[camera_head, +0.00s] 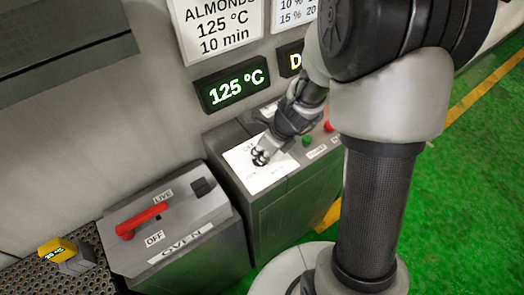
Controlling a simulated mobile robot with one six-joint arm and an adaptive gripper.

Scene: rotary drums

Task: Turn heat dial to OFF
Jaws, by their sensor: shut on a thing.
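My gripper (262,156) is at the white dial plate (256,182) on top of the grey control box. Its fingers are shut on the heat dial, which they and the wrist mostly hide. Only parts of the lettering around the dial show, too small to read with certainty. The dial's exact pointing direction cannot be told. A green-lit display (237,88) on the wall above reads 125 °C.
A green button (307,140) and a red button (329,126) sit right of the dial plate. An oven switch box (180,228) with a red lever (143,220) stands at the left. A yellow gadget (57,250) lies on a perforated surface. My arm fills the right.

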